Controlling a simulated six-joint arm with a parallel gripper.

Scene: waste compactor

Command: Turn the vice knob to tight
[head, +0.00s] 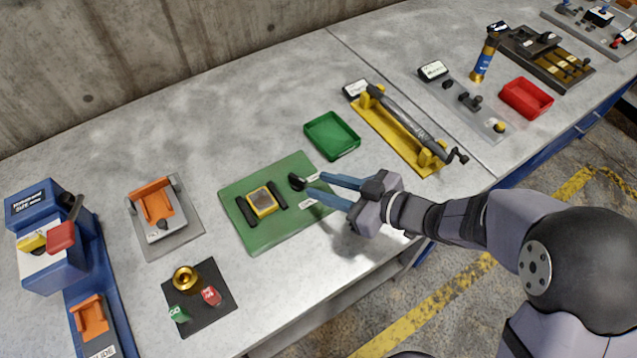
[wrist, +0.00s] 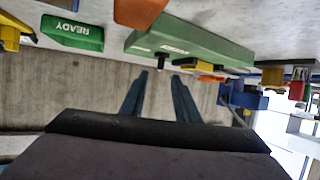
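The vice sits on a green board (head: 285,228) in the middle of the bench. Two black jaws stand at either side of a yellow block (head: 263,202); a gap to each jaw is hard to judge. The black vice knob (head: 296,182) is at the board's right side, near two small white labels. In the wrist view the dark knob (wrist: 162,56) shows at the board's edge, just beyond and between the fingertips. My gripper (head: 314,184) is open and empty, its blue fingers pointing at the knob from the right. I cannot tell whether they touch it. The label text is unreadable.
A green tray (head: 332,152) and a yellow stand with a grey cylinder (head: 405,125) lie behind and right of my gripper. An orange fixture (head: 153,205), a black mat (head: 220,320) and a blue machine (head: 40,230) stand to the left. Bare bench surrounds the board.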

